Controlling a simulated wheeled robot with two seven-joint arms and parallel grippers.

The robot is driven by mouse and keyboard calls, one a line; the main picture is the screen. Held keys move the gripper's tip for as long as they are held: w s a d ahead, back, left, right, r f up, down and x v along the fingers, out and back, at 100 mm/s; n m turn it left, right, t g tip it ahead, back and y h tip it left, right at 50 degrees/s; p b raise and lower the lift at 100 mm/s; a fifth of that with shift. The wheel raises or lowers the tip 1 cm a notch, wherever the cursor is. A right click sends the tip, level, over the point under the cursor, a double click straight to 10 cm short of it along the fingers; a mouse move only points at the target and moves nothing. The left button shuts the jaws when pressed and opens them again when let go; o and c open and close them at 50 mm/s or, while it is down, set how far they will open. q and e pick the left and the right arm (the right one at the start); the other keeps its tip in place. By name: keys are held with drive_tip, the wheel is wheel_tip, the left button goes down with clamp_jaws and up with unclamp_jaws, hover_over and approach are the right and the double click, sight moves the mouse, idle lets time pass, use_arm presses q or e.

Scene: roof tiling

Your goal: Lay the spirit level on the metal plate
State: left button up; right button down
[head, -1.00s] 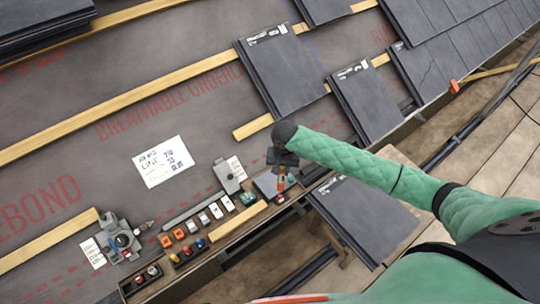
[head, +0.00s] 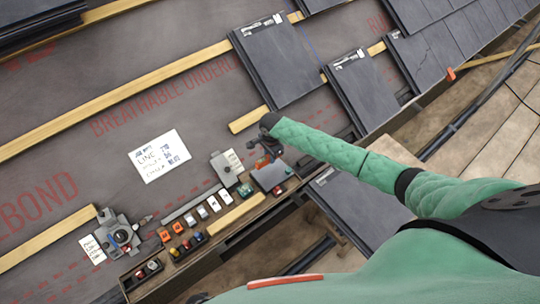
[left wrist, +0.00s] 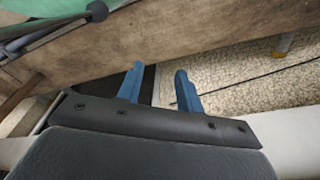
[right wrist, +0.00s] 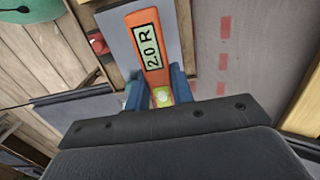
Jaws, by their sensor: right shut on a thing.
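The spirit level (right wrist: 136,24) is an orange bar with a "2.0 R" label and a yellow-green vial. My right gripper (right wrist: 160,90) is shut on it near the vial end. In the right wrist view the level lies across the blue-grey metal plate (right wrist: 108,28); I cannot tell whether they touch. In the head view my right gripper (head: 268,152) is over the far edge of the plate (head: 269,177), and the level is mostly hidden. My left gripper (left wrist: 158,85) shows only in the left wrist view, open and empty beside a wooden board.
A wooden tray (head: 168,262) with several small coloured blocks runs along the roof edge left of the plate. A red piece (head: 277,190) sits at the plate's near side. A grey box (head: 222,168) stands to its left. Dark tiles (head: 279,65) lie beyond.

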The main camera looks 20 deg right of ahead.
sight(270, 168)
drive_tip(key=shift+f+b, duration=0.4)
drive_tip(key=shift+f, duration=0.15)
drive_tip(key=shift+f+b, duration=0.25)
drive_tip(key=shift+b, duration=0.1)
drive_tip(key=shift+f+b, duration=0.3)
drive_tip(key=shift+b, duration=0.05)
drive_tip(key=shift+f+b, duration=0.5)
drive_tip(key=shift+a+f+b, duration=0.1)
drive_tip(key=shift+f+b, duration=0.2)
drive_tip(key=shift+b, duration=0.05)
drive_tip(key=shift+f+b, duration=0.4)
drive_tip(key=shift+b, duration=0.05)
drive_tip(key=shift+f, duration=0.55)
use_arm(q)
drive_tip(key=w+d+r, duration=0.1)
drive_tip(key=r, duration=0.5)
drive_tip(key=w+d+r, duration=0.2)
drive_tip(key=r, duration=0.5)
